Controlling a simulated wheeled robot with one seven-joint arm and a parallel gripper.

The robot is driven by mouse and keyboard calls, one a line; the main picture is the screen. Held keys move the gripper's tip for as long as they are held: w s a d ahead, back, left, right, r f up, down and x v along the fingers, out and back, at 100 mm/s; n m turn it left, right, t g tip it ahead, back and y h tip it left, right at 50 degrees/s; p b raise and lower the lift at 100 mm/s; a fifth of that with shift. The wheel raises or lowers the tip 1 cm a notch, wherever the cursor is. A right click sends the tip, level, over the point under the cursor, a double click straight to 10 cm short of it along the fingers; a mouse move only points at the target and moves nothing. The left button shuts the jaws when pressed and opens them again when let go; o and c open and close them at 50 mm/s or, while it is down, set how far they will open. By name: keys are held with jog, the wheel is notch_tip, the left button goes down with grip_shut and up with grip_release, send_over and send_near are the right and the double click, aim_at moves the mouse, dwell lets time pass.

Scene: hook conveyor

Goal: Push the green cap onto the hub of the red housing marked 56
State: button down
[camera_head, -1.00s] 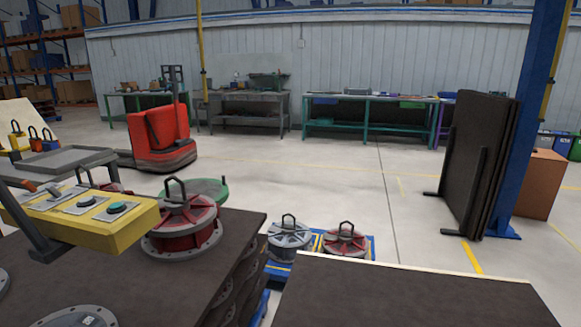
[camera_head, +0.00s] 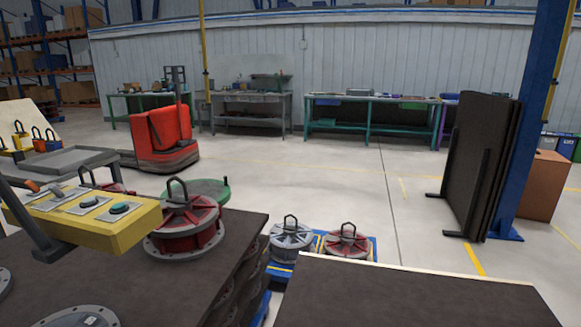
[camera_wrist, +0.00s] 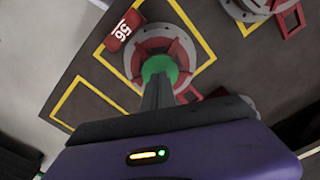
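In the wrist view the green cap (camera_wrist: 159,67) is at the tips of my gripper (camera_wrist: 158,84), whose dark fingers are close together and appear shut on it. The cap lies over the middle of the red housing (camera_wrist: 152,46), which has red spokes and a grey flange. I cannot tell whether the cap touches the hub, which is hidden beneath it. A red tag marked 56 (camera_wrist: 122,30) lies beside the housing at upper left. My gripper does not show in the head view.
Yellow outlines (camera_wrist: 85,103) mark the dark surface around the housing. Another flanged part (camera_wrist: 252,8) is at the top right of the wrist view. In the head view, a red housing (camera_head: 187,228) sits near a yellow button box (camera_head: 105,228); two more housings stand on a blue pallet.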

jog(key=shift+f+b, duration=0.5)
jog(key=shift+f, duration=0.3)
dwell(0.4)
notch_tip(320, 180, up, 7)
jog(key=p, duration=0.7)
jog(key=shift+p, duration=0.4)
